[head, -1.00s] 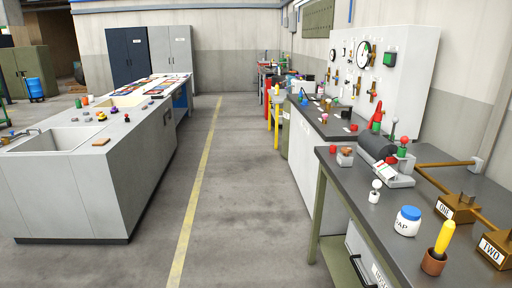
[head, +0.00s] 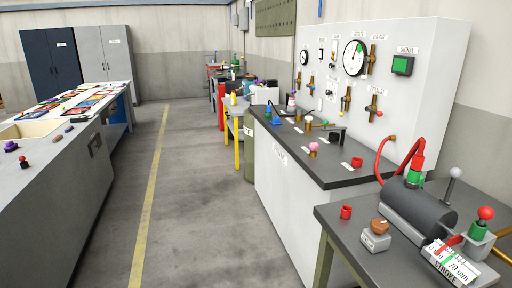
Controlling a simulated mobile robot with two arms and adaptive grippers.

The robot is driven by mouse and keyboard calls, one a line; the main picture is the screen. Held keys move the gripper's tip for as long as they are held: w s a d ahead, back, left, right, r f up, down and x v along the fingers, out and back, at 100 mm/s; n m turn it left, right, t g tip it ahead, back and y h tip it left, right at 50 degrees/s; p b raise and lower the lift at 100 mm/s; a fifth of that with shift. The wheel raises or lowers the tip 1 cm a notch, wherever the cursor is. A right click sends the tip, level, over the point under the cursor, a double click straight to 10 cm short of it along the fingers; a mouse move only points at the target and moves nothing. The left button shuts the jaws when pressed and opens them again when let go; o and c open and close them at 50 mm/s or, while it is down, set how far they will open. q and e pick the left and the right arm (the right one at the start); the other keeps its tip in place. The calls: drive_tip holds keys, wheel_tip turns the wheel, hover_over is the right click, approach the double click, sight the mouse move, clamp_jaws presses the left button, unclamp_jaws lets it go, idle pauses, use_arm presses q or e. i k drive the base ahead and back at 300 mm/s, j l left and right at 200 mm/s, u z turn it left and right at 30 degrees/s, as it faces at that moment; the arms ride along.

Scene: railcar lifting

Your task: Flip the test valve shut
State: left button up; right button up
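A pale upright panel (head: 425,75) at the right carries gauges and several small brass valves with levers. One brass valve (head: 372,58) is beside the large gauge (head: 355,58). Another brass valve (head: 347,99) and a brass valve with a red-tipped lever (head: 374,108) are lower down. Smaller valves sit further left on the panel. The labels are too small to read, so I cannot tell which is the test valve or how its lever is set. Neither of my grippers is in view.
A dark-topped bench (head: 335,176) stands in front of the panel. A nearer table (head: 350,250) holds a dark cylinder (head: 418,212) with a red hose, a red cup (head: 346,212) and a stroke scale (head: 450,262). Clear floor (head: 200,200) runs between these and the left counter (head: 50,185).

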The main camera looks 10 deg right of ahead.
sight(342, 99)
drive_tip(key=i+j+z, duration=0.25)
drive_tip(key=i+z, duration=0.15)
drive_tip(key=i+j+z, duration=0.4)
drive_tip(key=i, duration=0.2)
drive_tip(key=i+j+z, duration=0.4)
drive_tip(key=i+j, duration=0.4)
drive_tip(key=j, duration=0.25)
drive_tip(key=i+j, duration=0.45)
drive_tip(key=j, duration=0.15)
drive_tip(key=i+j+u, duration=0.1)
drive_tip(key=i+j, duration=0.3)
drive_tip(key=j, duration=0.25)
drive_tip(key=i+j, duration=0.45)
drive_tip(key=j, duration=0.15)
